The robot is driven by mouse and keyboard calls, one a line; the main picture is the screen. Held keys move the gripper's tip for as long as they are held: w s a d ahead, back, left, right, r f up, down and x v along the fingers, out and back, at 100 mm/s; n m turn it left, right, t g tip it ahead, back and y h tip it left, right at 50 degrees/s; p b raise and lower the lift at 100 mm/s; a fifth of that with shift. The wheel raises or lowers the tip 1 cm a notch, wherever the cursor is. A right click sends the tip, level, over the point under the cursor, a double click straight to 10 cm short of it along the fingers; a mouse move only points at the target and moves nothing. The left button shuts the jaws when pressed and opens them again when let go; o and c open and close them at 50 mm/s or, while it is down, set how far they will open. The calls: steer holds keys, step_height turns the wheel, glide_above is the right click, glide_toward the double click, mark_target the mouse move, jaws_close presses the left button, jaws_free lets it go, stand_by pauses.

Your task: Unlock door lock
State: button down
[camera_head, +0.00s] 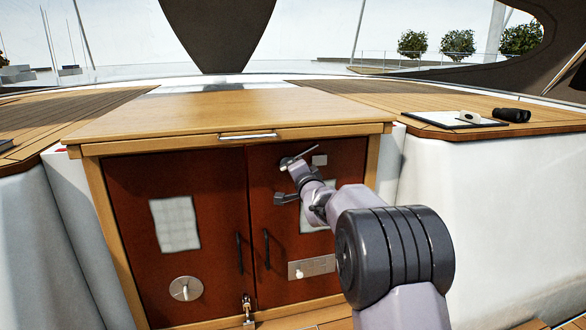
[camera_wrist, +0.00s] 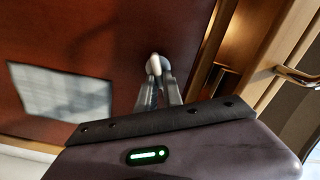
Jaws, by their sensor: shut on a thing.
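The red-brown right cabinet door (camera_head: 266,185) stands closed beside the left door. A small pale metal piece, apparently the door lock (camera_head: 285,163), is near the top of the right door and partly hidden by my gripper. In the wrist view its rounded silver knob (camera_wrist: 153,63) sits between my fingertips. My gripper (camera_head: 295,166) reaches it from the front right. In the wrist view my gripper (camera_wrist: 156,78) is shut on the knob. I cannot tell which way the lock is turned.
Two black vertical handles (camera_head: 266,249) are at the doors' middle. A padlock-like fitting (camera_head: 247,308) is at the bottom. A metal plate (camera_head: 312,267) is low on the right door. The wooden top (camera_head: 230,110) with a drawer-style pull (camera_head: 247,136) overhangs the doors.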

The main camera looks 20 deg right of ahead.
steer(key=m, duration=0.4)
steer(key=shift+f+m, duration=0.25)
steer(key=shift+m, duration=0.45)
steer(key=c, duration=1.5)
jaws_free()
steer(key=shift+s, duration=0.1)
steer(key=s, duration=1.7)
steer(key=shift+s+p, duration=0.15)
steer(key=shift+p, duration=0.2)
